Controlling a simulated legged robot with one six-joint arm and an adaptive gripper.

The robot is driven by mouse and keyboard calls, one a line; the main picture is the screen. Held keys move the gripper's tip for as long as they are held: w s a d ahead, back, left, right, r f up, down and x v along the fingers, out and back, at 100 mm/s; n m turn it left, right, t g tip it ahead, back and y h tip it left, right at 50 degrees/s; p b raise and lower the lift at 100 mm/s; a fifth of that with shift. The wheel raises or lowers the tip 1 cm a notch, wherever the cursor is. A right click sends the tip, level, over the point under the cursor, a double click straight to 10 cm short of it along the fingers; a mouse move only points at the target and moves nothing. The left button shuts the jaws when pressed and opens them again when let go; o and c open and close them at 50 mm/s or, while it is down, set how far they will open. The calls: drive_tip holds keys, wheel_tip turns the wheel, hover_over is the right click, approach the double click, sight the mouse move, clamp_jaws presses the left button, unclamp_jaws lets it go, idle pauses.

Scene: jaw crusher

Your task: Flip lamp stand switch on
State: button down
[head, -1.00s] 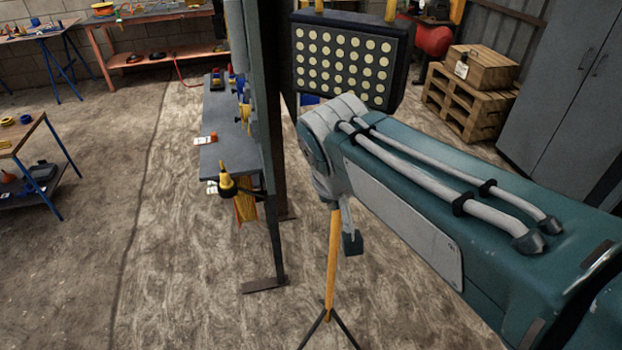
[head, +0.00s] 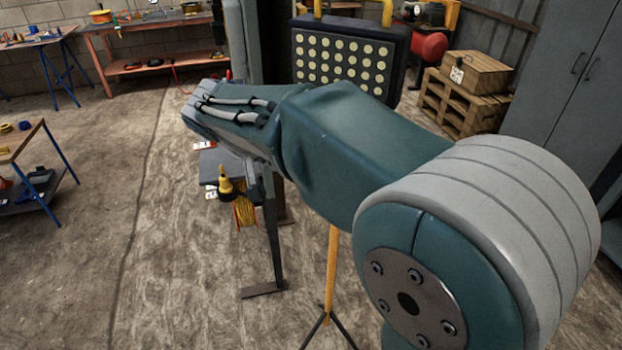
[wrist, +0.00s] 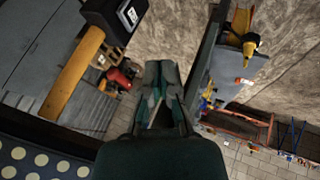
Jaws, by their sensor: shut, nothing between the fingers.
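The lamp stand shows in the head view as a dark lamp panel (head: 350,62) with rows of pale round lights on a yellow pole (head: 332,265). My arm covers the middle of the pole. In the wrist view a dark box with a white-edged plate (wrist: 128,15) sits by the yellow pole (wrist: 72,72) at the upper left. The plate's switch position is too small to tell. The lamp panel (wrist: 40,160) fills the lower left. My gripper (wrist: 158,85) is shut and empty, right of the pole and box, apart from them. I cannot make it out in the head view.
A dark upright panel with a grey shelf (head: 215,165) stands left of the lamp; a yellow-orange item (head: 228,185) hangs at its near end. My arm crosses in front of it. Wooden crates (head: 470,85) and a grey cabinet (head: 555,90) stand right.

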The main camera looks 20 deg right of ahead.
drive_tip(key=w+d+f, duration=0.3)
drive_tip(key=d+f, duration=0.5)
drive_tip(key=f, duration=0.1)
drive_tip(key=shift+w+d, duration=0.15)
drive_tip(key=shift+w, duration=0.15)
idle(0.3)
drive_tip(key=shift+d+y, duration=0.4)
drive_tip(key=shift+r, duration=0.15)
